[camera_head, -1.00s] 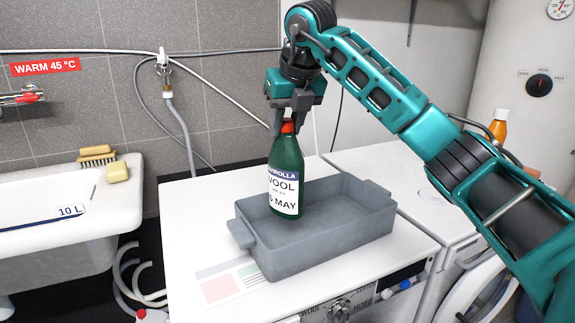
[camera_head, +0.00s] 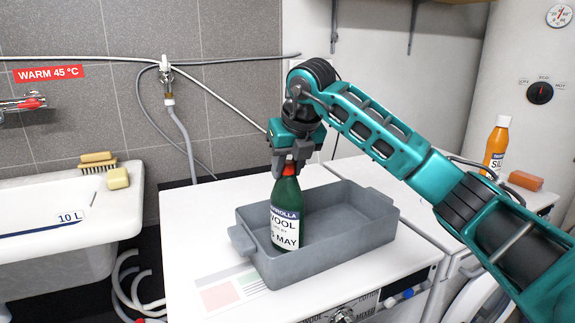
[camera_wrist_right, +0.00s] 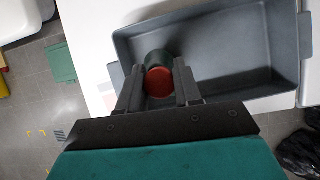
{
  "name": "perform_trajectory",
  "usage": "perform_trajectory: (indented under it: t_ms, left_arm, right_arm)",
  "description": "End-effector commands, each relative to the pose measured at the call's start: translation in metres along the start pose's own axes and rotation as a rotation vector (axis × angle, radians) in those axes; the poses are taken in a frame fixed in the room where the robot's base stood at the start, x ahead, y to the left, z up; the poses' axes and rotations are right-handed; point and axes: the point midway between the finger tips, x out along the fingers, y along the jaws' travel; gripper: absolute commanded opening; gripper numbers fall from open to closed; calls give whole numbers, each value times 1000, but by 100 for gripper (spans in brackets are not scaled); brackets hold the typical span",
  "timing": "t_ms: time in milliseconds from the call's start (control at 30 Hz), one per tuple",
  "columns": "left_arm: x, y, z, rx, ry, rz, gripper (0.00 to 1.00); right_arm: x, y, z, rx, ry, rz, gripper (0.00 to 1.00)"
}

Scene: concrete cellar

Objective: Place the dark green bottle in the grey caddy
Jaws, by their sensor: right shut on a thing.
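The dark green bottle (camera_head: 287,207) has a red cap and a white label reading "WOOL". It stands upright inside the left part of the grey caddy (camera_head: 352,240), with its lower end hidden behind the caddy's front wall. My right gripper (camera_head: 287,166) is shut on the bottle at its neck, from above. In the right wrist view, the red cap (camera_wrist_right: 158,82) shows between the two fingers (camera_wrist_right: 160,90), and the caddy (camera_wrist_right: 285,40) spreads to the right. I cannot tell whether the bottle's base touches the caddy floor. My left gripper is not in view.
The caddy stands on a white washing machine (camera_head: 185,240). A white sink (camera_head: 120,212) with a brush (camera_head: 97,158) and soap (camera_head: 118,179) is at the left. The caddy's right part is empty.

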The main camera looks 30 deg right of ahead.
Motion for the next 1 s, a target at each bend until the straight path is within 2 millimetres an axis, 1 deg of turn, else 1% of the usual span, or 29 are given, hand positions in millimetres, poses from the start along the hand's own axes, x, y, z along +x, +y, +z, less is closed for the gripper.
perform_trajectory:
  t_ms: [33,300,500,633,767,1000]
  left_arm:
    - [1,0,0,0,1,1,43]
    - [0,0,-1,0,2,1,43]
    - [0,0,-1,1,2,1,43]
    - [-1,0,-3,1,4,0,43]
    - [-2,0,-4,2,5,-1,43]
    - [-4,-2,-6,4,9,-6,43]
  right_arm:
    - [2,0,-1,0,1,-1,35]
    - [1,0,-1,0,1,0,59]
    - [1,0,0,0,1,0,59]
    - [-6,0,2,0,-1,0,59]
    - [-27,0,2,-1,-3,1,59]
    - [-80,0,2,-1,-3,0,59]
